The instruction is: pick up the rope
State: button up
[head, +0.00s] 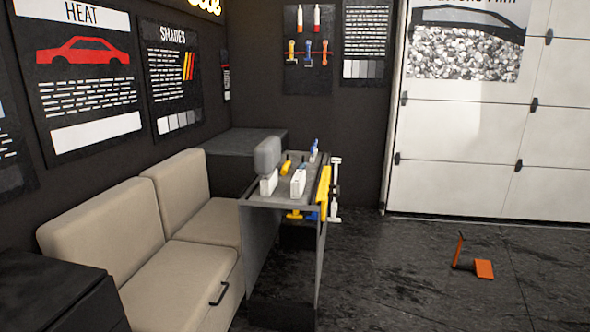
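I cannot make out anything that is clearly a rope in the head view. A thin, dark, bent shape (222,292) shows at the right end of the beige sofa (185,285), near its front edge. I cannot tell whether it is a handle, a cord or something else. My gripper is not in view, so its state does not show.
A grey cart (262,215) with bottles and tools stands right of the sofa. A dark cabinet (60,295) is at the lower left. An orange tool (484,269) lies on the dark floor at right, before a white garage door (455,150). The floor around it is clear.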

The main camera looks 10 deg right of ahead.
aim_at(283, 171)
jog(key=i+z, duration=0.1)
jog(key=i, duration=0.55)
jog(key=i+z, duration=0.1)
jog(key=i, duration=0.55)
jog(key=i+z, duration=0.1)
jog(key=i, duration=0.55)
jog(key=i+j, duration=0.2)
jog(key=i, duration=0.45)
jog(key=i+j+z, duration=0.15)
jog(key=i, duration=0.5)
jog(key=i+j, duration=0.6)
jog(key=j, duration=0.2)
